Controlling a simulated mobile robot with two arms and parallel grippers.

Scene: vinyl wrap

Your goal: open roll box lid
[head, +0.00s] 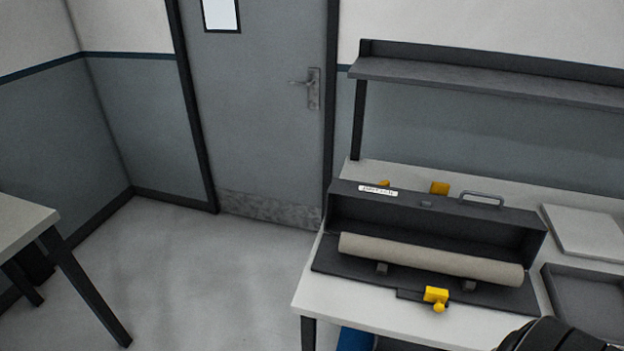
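The dark grey roll box (335,260) stands on the white workbench at the right in the head view. Its lid (430,208) is raised at the back, with a handle (482,199) and a white label (378,190) along the top. The front is open and a beige roll (430,259) lies exposed inside. A yellow latch or knob piece (436,296) sits at the front edge. Neither of my grippers shows. A black rounded part at the lower right edge looks like part of my arm.
The white workbench (375,315) has a flat pale slab (586,233) and a dark shallow tray (588,305) right of the box. A grey shelf (490,84) runs above. A yellow piece (439,188) shows behind the box. Another table (20,222) stands at left, with clear floor between.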

